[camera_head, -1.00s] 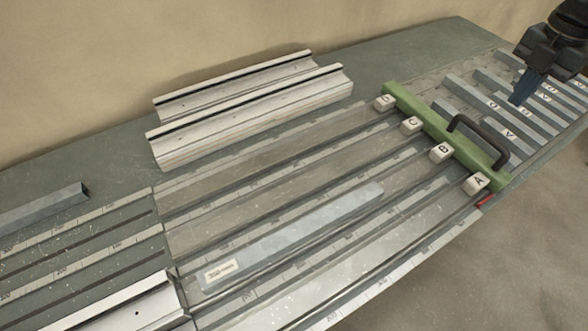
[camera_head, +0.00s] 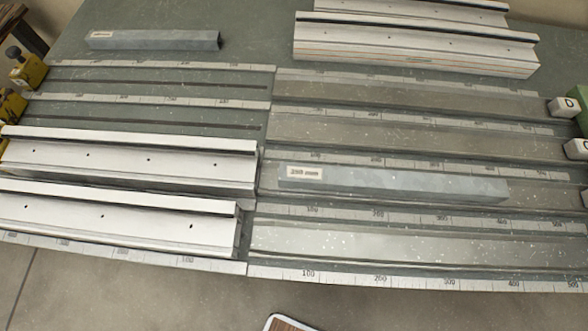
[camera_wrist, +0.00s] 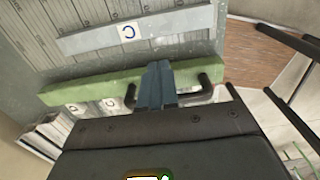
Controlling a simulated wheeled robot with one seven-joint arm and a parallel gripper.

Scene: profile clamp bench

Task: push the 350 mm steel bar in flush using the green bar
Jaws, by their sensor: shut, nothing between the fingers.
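A grey steel bar (camera_head: 400,184) lies in a channel right of the middle in the head view. Its label ends in "50 mm" or "80 mm"; I cannot read it surely. A second grey bar (camera_head: 160,41) lies at the back left, its label too small to read. The green bar (camera_head: 579,95) shows only at the right edge there; the wrist view shows more of it (camera_wrist: 85,90), with its black handle (camera_wrist: 206,88). My gripper (camera_wrist: 157,68) is shut and empty, its blue fingers overlapping the green bar and handle; contact cannot be told. The head view does not show it.
White profiles (camera_head: 420,45) lie at the back; two more (camera_head: 130,155) lie in the left channels. Yellow clamps (camera_head: 30,68) stand at the left edge. White lettered blocks (camera_head: 563,106) sit at the right channel ends.

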